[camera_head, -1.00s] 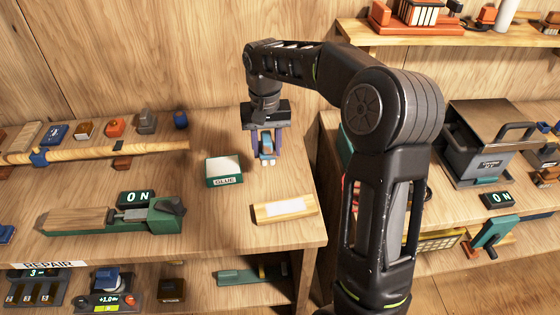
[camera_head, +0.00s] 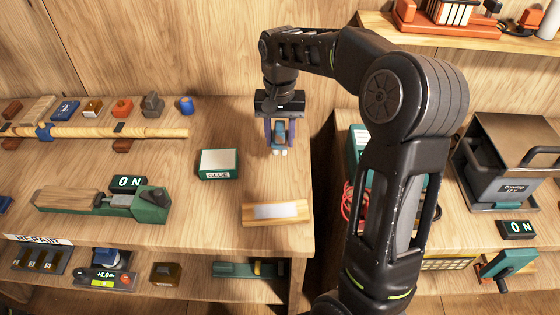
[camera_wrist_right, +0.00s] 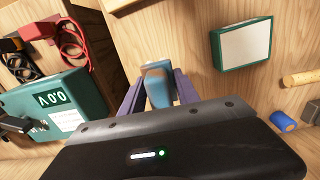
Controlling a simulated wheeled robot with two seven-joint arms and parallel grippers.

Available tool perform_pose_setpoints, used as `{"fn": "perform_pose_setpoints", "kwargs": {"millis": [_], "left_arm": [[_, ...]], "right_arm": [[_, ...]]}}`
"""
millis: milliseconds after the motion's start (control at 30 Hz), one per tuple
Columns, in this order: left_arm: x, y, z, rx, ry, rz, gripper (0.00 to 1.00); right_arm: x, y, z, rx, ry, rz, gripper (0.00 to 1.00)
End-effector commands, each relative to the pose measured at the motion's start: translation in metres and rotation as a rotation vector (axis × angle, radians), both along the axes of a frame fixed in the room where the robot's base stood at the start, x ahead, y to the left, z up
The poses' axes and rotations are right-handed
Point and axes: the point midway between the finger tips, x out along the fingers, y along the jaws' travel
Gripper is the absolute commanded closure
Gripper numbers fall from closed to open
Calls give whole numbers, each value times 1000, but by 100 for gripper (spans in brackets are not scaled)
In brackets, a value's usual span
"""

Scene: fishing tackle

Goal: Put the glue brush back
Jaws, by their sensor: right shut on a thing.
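My right gripper (camera_head: 280,138) is shut on a small blue piece with a pale end (camera_head: 280,136), which I take to be the glue brush. The piece hangs between the fingers above the back right of the workbench, and it also shows in the right wrist view (camera_wrist_right: 158,84). The green glue box (camera_head: 218,164), with a pale top and a GLUE label, is on the bench to the left of the gripper. A wooden block with a white strip (camera_head: 275,212) lies nearer the front edge. My left gripper is not in view.
A green clamp tool (camera_head: 148,203) holds a wooden handle at the left. A rod (camera_head: 80,132) rests on supports along the back left, with several small coloured pieces behind it. A gap separates this bench from the right one, where a teal meter (camera_wrist_right: 45,105) stands. Bench around the glue box is clear.

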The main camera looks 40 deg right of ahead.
Motion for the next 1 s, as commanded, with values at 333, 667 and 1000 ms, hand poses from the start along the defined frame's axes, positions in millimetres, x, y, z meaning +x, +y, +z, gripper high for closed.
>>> {"fn": "perform_pose_setpoints", "kwargs": {"millis": [333, 667, 1000], "left_arm": [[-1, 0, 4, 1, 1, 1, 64], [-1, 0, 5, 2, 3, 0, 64], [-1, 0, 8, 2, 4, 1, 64]], "right_arm": [[0, 0, -41, -1, 1, 0, 95], [-1, 0, -51, 0, 3, 0, 95], [0, 0, -79, 0, 0, 0, 95]]}}
